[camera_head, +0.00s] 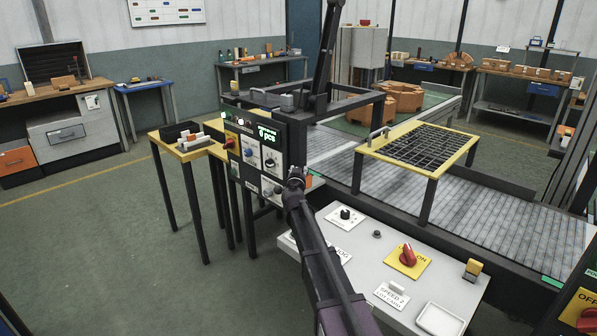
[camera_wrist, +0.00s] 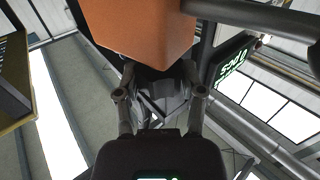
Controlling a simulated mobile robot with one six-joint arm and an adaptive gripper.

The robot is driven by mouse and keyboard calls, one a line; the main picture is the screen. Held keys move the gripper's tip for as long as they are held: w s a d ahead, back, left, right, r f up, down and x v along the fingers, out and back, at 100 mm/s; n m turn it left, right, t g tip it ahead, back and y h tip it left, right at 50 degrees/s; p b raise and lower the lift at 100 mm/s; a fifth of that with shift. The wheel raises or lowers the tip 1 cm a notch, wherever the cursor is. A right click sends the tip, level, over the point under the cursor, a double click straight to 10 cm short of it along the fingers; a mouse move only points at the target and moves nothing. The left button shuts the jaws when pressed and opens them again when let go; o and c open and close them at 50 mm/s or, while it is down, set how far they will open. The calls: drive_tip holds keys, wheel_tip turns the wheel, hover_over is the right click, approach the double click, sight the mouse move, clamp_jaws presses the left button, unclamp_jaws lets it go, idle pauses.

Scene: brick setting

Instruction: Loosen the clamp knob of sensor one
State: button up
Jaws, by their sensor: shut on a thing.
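My gripper (camera_head: 296,178) is in front of the right edge of the black control panel, beside the conveyor. In the wrist view, my gripper (camera_wrist: 160,88) has its two fingers closed in on a dark grey part (camera_wrist: 160,101), which looks to be the clamp knob. The fingers hide much of it. An orange-brown brick (camera_wrist: 140,30) sits close beyond the fingertips and covers part of the view. In the head view the knob is hidden behind my gripper, and I cannot make out sensor one clearly.
The control panel (camera_head: 247,140) has knobs and a green display close to my gripper. A white console (camera_head: 365,250) with a red switch (camera_head: 408,255) stands in front. A yellow-framed grid guard (camera_head: 420,145) spans the conveyor (camera_head: 475,210). Open floor (camera_head: 110,245) lies left.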

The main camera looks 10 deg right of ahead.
drive_tip(key=shift+w+n+y, duration=0.15)
drive_tip(key=shift+n+y, duration=0.15)
drive_tip(key=shift+y, duration=0.1)
drive_tip(key=o, duration=1.2)
drive_tip(key=shift+c, duration=0.2)
drive_tip(key=shift+s, duration=0.2)
drive_tip(key=v, duration=1.1)
drive_tip(key=shift+s, duration=0.4)
drive_tip(key=shift+a, duration=0.1)
